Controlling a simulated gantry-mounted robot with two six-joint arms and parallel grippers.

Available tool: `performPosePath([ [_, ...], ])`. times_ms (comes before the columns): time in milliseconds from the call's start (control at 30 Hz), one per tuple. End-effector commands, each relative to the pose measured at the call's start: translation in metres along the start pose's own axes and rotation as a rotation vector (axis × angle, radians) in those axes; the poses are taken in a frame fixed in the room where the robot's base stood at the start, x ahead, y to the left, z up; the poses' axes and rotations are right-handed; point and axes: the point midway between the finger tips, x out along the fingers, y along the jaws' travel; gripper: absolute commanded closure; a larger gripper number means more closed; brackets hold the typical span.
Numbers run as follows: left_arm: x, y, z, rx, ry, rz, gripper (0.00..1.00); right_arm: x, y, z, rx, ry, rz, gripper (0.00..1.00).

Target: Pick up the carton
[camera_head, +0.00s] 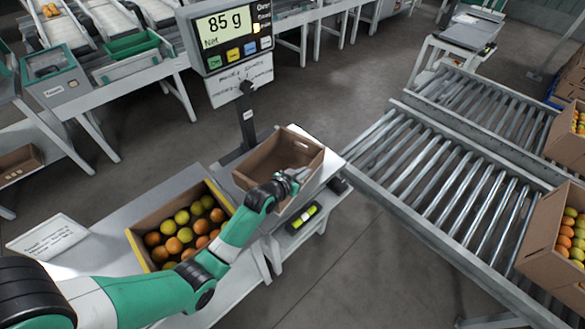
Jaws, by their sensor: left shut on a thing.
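A brown open carton (264,160) stands at the right end of the white bench, by the scale post. Its visible inside looks empty. My left gripper (298,175) is at the carton's right front side, shut on its wall. The wrist hides part of the carton's near side, and the fingertips are small in the picture. I cannot tell whether the carton's base is lifted off the surface below. My right gripper is not in view.
A scale display (228,36) reading 85 g rises behind. A roller conveyor (440,180) with filled cartons (545,245) is at right.

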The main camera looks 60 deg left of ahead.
Motion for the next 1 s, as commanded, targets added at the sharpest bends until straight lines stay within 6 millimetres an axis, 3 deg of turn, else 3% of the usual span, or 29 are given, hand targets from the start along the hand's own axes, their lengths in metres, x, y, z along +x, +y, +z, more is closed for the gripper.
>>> performPosePath([
  [167,-0.005,0.000,-0.011,0.000,0.001,0.000,1.00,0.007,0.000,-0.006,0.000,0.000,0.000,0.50],
  [333,-0.020,0.003,-0.038,0.002,0.002,0.002,1.00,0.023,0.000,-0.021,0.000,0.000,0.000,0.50],
  [567,-0.070,0.046,-0.081,0.004,0.004,0.005,1.00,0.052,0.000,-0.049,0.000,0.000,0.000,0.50],
  [800,-0.109,0.100,-0.085,0.003,0.002,0.005,1.00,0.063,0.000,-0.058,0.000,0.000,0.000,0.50],
  [1000,-0.122,0.118,-0.085,0.001,0.000,0.002,1.00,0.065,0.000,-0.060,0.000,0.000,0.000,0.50],
])
